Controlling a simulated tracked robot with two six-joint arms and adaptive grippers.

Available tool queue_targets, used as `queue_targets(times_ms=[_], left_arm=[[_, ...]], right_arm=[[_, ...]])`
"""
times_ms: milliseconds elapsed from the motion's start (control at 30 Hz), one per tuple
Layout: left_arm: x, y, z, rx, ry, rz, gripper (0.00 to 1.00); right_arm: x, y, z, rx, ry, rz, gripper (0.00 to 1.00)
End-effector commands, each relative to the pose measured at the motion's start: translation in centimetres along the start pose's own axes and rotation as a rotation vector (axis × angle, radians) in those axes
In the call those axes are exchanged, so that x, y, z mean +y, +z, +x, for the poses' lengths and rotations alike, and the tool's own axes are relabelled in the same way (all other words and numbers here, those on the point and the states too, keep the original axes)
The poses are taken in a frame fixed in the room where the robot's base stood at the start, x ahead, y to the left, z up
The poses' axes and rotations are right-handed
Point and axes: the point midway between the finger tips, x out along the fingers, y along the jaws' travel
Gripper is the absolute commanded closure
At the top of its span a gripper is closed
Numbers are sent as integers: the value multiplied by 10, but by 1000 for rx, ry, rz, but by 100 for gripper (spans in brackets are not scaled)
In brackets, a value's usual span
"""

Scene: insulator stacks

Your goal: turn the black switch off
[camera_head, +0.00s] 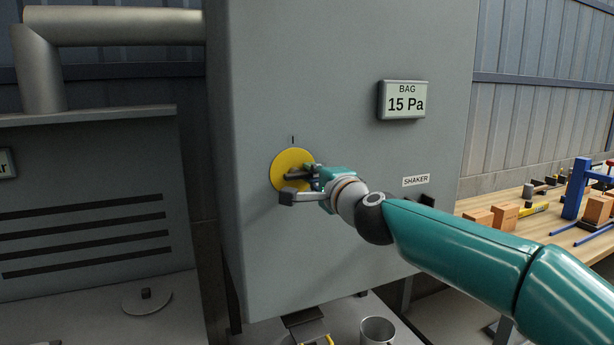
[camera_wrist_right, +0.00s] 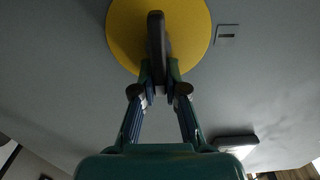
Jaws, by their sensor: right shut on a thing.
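The black switch (camera_head: 294,177) is a dark bar handle on a round yellow disc (camera_head: 285,160) on the front of a grey cabinet. A mark "I" stands above the disc. In the wrist view the handle (camera_wrist_right: 156,35) stands out from the yellow disc (camera_wrist_right: 125,30) and runs upright in the picture. My right gripper (camera_head: 292,185) is at the disc, its fingers on either side of the handle. In the wrist view the right gripper's tips (camera_wrist_right: 160,78) are closed on the handle's lower end. In the head view the gripper partly hides the handle. My left gripper is not in view.
A display (camera_head: 403,101) reading "BAG 15 Pa" and a "SHAKER" label (camera_head: 415,181) with a dark fitting (camera_head: 427,200) below are on the cabinet (camera_head: 340,60). A wooden bench (camera_head: 545,220) with tools and blocks is at right. A metal cup (camera_head: 377,331) stands below.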

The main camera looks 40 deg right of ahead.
Motion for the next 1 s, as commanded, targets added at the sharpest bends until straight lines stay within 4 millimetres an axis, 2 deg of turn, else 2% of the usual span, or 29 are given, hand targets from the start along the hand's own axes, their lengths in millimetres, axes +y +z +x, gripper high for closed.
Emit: queue_targets(times_ms=[67, 100, 200, 233, 533, 667, 767, 1000], left_arm=[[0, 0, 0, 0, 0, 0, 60], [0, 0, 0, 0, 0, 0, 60], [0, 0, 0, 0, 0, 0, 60], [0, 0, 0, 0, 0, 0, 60], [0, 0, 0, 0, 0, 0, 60], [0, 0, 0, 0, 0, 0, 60], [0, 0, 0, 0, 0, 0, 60], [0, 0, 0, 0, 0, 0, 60]], right_arm=[[1, 0, 1, 2, 2, 3, 100], [1, 0, 1, 2, 2, 3, 82], [1, 0, 0, 1, 2, 2, 65], [1, 0, 0, 1, 2, 1, 62], [1, 0, -1, 0, 1, 0, 62], [0, 0, -9, 0, 0, -1, 62], [0, 0, -22, 1, -1, -1, 62], [0, 0, -70, 0, -3, 2, 62]])
